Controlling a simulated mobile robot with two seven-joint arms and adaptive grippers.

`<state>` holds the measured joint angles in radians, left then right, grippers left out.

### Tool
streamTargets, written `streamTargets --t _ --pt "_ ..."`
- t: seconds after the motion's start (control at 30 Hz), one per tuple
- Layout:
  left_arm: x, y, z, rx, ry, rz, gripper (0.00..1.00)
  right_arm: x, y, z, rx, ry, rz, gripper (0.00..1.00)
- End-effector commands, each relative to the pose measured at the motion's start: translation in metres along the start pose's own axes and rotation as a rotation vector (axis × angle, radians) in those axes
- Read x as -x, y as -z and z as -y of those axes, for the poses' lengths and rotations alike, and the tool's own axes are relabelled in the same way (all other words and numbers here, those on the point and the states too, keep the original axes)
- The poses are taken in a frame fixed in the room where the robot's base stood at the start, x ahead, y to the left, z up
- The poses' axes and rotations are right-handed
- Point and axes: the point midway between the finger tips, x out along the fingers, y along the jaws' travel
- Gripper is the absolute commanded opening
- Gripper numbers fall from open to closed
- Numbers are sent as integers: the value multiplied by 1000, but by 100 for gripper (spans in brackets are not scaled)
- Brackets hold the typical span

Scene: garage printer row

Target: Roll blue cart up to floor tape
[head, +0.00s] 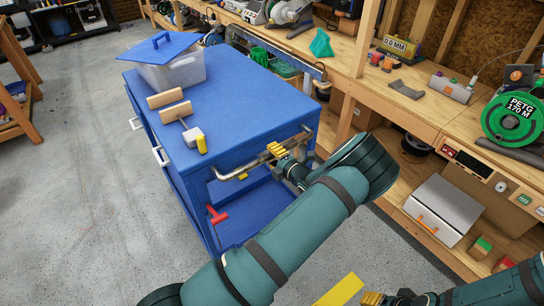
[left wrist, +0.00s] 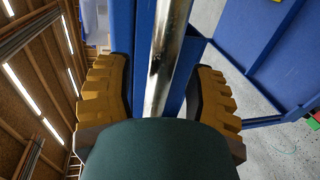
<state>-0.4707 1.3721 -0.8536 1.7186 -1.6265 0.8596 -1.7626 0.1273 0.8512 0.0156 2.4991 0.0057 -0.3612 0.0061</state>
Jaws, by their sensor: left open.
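The blue cart (head: 250,98) stands on the concrete floor at the left centre of the head view. A metal bar handle (head: 236,172) runs along its near end. My left gripper (head: 278,151) is at the right part of this handle. In the left wrist view, its yellow fingers are open, one on each side of the bar (left wrist: 168,50), with gaps between. The yellow floor tape (head: 341,290) lies at the bottom centre, on the near side of the cart. My right gripper (head: 373,298) is low at the bottom edge beside the tape; its opening cannot be made out.
On the cart are a lidded clear bin (head: 178,72), and a mallet (head: 190,132) with other tools. A wooden workbench (head: 400,105) with a green spool (head: 512,118) runs along the right, close to the cart. Open floor (head: 75,150) lies to the left.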

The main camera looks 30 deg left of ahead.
Motion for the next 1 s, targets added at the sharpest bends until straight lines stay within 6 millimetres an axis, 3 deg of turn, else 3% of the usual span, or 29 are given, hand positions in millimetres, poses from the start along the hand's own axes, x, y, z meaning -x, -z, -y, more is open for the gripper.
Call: streamTargets --t 0.43,0.6,0.87,1.0 --pt "-10 0 0 0 0 0 57 -1 -1 0 0 0 1 47" --pt "-10 0 0 0 0 0 0 -1 0 0 0 0 1 47" --pt "-7 0 0 0 0 0 0 0 0 0 0 0 1 47" --pt "5 0 2 -2 2 1 0 5 2 2 -1 0 -3 47"
